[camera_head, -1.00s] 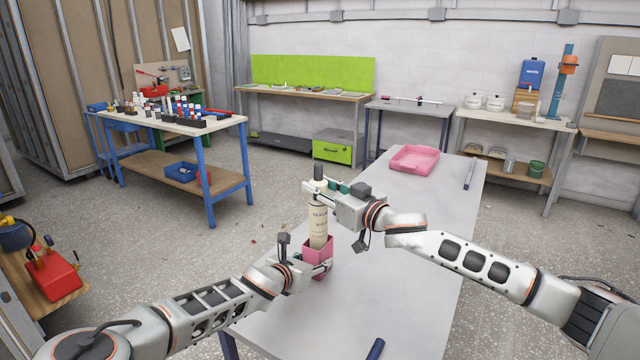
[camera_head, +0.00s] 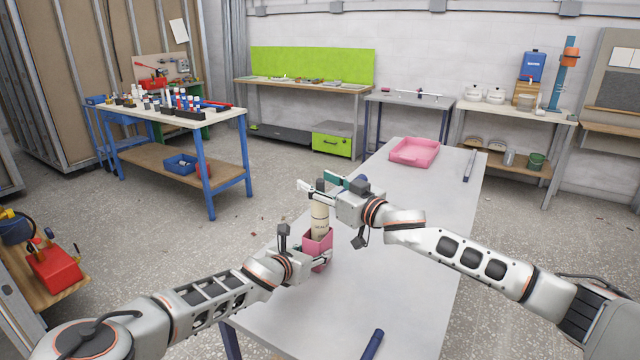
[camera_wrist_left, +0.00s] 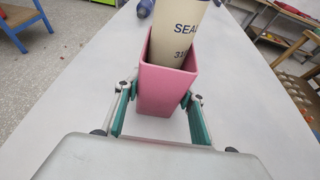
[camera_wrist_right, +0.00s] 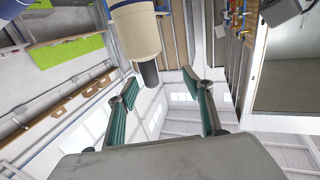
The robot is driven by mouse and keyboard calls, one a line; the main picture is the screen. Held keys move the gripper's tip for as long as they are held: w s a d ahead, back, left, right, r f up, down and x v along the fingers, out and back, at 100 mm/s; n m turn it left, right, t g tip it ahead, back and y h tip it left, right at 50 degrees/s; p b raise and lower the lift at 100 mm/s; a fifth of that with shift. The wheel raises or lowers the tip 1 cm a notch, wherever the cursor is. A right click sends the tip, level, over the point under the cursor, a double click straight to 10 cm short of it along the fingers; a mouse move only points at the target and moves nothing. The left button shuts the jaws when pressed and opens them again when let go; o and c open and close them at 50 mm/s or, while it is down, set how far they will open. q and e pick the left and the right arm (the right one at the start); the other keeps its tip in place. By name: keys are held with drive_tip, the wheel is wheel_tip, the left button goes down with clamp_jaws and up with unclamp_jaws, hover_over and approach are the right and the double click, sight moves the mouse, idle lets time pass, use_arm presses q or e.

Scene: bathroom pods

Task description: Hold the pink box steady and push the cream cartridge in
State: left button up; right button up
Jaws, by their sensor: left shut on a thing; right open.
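The pink box (camera_head: 318,250) stands upright on the near part of the table. My left gripper (camera_head: 312,260) is shut on it, one finger on each side, as the left wrist view (camera_wrist_left: 160,94) shows. The cream cartridge (camera_head: 320,216) stands upright in the box, its upper part above the rim and its lower end hidden inside. Its dark nozzle (camera_wrist_right: 150,73) points up. My right gripper (camera_head: 318,185) is open at the cartridge's top. In the right wrist view the nozzle reaches toward the space between its fingers; I cannot tell whether they touch.
A pink tray (camera_head: 415,152) lies at the table's far end, with a grey bar (camera_head: 470,165) at the right edge. A dark blue cylinder (camera_head: 371,345) lies near the front edge. The tabletop (camera_head: 400,240) right of the box is bare.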

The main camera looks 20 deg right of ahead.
drive_tip(key=shift+s, duration=0.1)
use_arm(q)
drive_tip(key=shift+r, duration=0.1)
use_arm(e)
drive_tip(key=v, duration=1.1)
drive_tip(key=shift+s, duration=0.4)
drive_tip(key=shift+d, duration=0.1)
use_arm(q)
drive_tip(key=o, duration=1.3)
drive_tip(key=shift+s+a, duration=0.1)
drive_tip(key=shift+v, duration=5.85)
drive_tip(key=shift+s, duration=0.15)
